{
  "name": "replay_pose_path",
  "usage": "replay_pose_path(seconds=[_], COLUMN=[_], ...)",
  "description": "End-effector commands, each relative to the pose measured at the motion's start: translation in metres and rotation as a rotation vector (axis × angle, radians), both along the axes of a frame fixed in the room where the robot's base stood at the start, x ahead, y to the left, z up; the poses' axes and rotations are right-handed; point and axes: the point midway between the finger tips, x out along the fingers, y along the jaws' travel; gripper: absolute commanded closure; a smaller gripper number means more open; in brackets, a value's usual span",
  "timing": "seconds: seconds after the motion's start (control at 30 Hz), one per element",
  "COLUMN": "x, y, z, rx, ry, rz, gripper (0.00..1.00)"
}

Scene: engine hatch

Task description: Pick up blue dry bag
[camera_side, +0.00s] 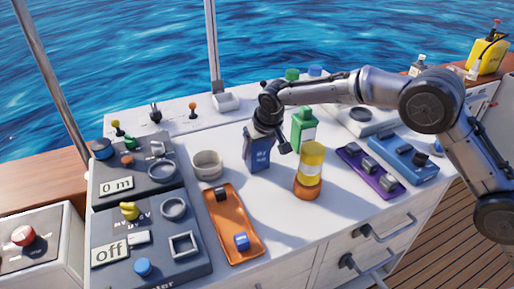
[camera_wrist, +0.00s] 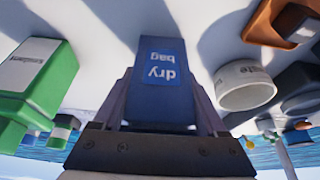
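My gripper (camera_side: 268,135) is at the bag's upper part, reaching in from above. In the wrist view my gripper's fingers (camera_wrist: 160,100) lie along both sides of the bag with no clear gap, so it looks shut on the bag. I cannot tell whether the bag's base touches the counter.
A green bottle (camera_side: 303,130) and a yellow-orange jar (camera_side: 310,170) stand close on the right. A round white cup (camera_side: 207,165) and an orange tray (camera_side: 233,222) are on the left. Purple (camera_side: 370,172) and blue (camera_side: 403,160) trays lie further right.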

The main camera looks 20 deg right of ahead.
Motion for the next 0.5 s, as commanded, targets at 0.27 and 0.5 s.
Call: replay_pose_path(seconds=[0.27,0.5], x=[-0.0002,0.0006], y=[-0.0001,0.0003], z=[0.0002,0.0025], rx=[0.0,0.001], ry=[0.0,-0.004], rz=[0.0,0.0], gripper=[0.99,1.0])
